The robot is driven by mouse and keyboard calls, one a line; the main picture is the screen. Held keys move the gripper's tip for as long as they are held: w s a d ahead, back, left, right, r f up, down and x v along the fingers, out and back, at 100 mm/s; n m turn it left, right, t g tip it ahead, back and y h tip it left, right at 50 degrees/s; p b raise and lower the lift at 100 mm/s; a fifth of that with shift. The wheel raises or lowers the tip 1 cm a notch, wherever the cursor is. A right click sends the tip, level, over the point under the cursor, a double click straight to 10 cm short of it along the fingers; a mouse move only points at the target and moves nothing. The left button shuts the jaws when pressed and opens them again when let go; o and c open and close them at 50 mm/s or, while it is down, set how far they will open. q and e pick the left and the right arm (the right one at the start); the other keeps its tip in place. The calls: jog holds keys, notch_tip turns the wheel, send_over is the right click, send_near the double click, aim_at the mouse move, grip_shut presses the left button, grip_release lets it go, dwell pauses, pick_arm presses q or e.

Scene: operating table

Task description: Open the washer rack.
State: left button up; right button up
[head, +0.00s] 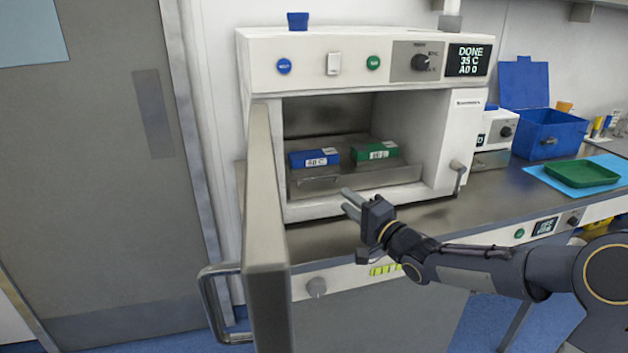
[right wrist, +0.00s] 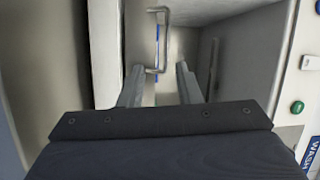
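The washer (head: 262,75) stands on the counter with its door (head: 265,200) swung open at the left. Its metal rack (head: 405,173) sits inside the chamber, with a thin handle (head: 318,181) on its front. A blue box (head: 314,158) and a green box (head: 374,152) lie on the rack. My right gripper (head: 350,200) is open and empty, at the chamber opening, right of the handle. In the right wrist view the handle (right wrist: 158,45) lies ahead, roughly in line with the gap between the fingers (right wrist: 160,88), apart from them. My left gripper is not in view.
The open door bounds the space at the left. A latch handle (head: 457,176) sticks out at the chamber's right side. Farther right are a blue bin (head: 550,130) and a green tray (head: 582,174). The counter before the chamber is clear.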

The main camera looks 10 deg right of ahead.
jog(key=w+a+r+y, duration=0.1)
jog(key=w+a, duration=0.2)
jog(key=w, duration=0.5)
jog(key=shift+a+r+t, duration=0.3)
jog(key=shift+a, duration=0.05)
grip_shut()
